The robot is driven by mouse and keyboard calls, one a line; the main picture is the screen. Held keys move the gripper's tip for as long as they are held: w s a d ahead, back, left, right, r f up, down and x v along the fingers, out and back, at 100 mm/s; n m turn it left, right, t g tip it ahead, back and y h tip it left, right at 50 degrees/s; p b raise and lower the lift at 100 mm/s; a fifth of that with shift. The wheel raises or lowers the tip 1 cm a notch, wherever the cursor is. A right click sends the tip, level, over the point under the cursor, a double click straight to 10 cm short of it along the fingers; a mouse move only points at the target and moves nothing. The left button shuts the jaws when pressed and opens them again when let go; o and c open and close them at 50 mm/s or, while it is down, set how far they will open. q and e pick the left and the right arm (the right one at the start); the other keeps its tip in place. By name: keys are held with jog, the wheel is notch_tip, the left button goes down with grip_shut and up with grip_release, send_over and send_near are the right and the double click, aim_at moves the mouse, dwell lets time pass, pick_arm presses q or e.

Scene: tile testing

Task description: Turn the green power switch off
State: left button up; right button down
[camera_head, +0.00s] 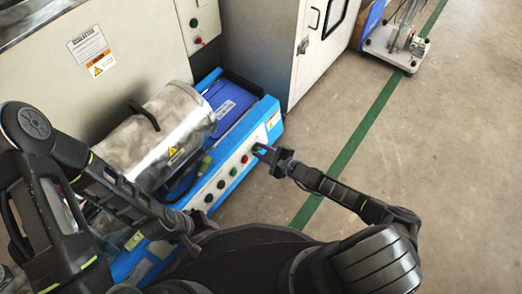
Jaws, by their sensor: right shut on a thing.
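The green power switch (257,147) is at the upper right end of the white button panel (226,172) on the front of a blue machine base. My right gripper (261,153) reaches it from the lower right and is shut on it. The fingertips hide part of the switch, so its position cannot be read. My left gripper (193,238) is low over the near end of the panel, dark against my own body. Its fingers are too unclear to tell open or shut.
Several buttons and knobs line the panel. A silver cylinder (160,135) with a black handle lies behind it, beside a blue box (229,103). Grey cabinets stand at the back. The floor to the right, with a green stripe (357,135), is clear up to a wheeled stand (396,48).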

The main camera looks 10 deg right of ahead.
dwell(0.4)
jog(key=c, duration=1.5)
grip_release()
jog(key=p+v, duration=0.3)
jog(key=v, duration=0.5)
